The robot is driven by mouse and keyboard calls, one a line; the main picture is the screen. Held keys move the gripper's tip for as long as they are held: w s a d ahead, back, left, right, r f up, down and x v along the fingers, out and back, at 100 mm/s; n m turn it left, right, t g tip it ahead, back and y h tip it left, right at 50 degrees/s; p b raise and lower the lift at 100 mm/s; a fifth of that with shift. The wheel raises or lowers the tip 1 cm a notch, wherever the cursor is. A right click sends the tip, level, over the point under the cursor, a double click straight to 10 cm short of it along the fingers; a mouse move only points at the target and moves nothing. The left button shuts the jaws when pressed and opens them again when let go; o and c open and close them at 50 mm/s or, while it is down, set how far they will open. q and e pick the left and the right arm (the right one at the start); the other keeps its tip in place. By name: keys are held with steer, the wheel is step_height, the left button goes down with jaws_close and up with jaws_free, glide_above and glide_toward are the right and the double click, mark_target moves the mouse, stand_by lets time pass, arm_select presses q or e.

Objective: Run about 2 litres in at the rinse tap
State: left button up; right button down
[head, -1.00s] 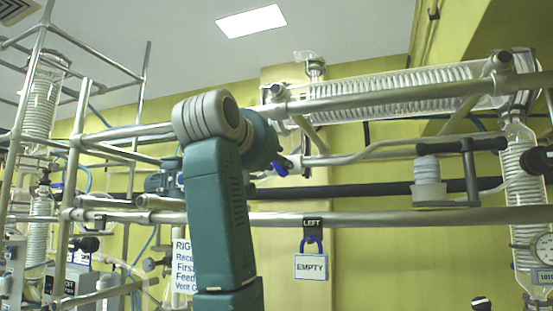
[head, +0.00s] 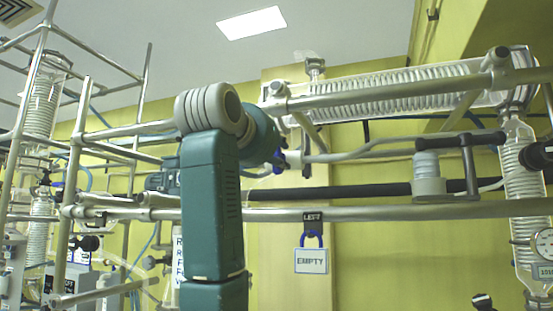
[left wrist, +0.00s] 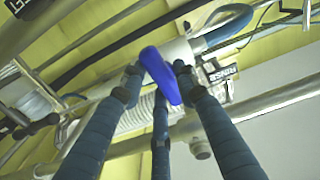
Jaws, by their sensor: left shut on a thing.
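The rinse tap's blue lever handle (left wrist: 160,75) shows in the left wrist view between my left gripper's fingers (left wrist: 158,82). The blue, ribbed fingers are shut on the handle. In the head view, a bit of the blue handle (head: 279,160) shows past my left wrist, which hides most of the tap. The fingers are mostly hidden there. My right gripper is in neither view.
A steel rail (head: 400,212) crosses below my wrist, with a blue padlock and EMPTY tag (head: 311,260) hanging from it. A glass coil condenser (head: 400,92) runs above. A clear fitting with a black handle (head: 462,165) and a gauge (head: 545,250) stand at right.

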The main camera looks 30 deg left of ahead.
arm_select(q)
steer(key=shift+m, duration=0.5)
steer(key=o, duration=1.1)
steer(key=shift+d, duration=0.15)
steer(key=shift+s, duration=0.1)
steer(key=v, duration=1.1)
steer(key=shift+s+f, duration=0.15)
steer(key=shift+s, duration=0.25)
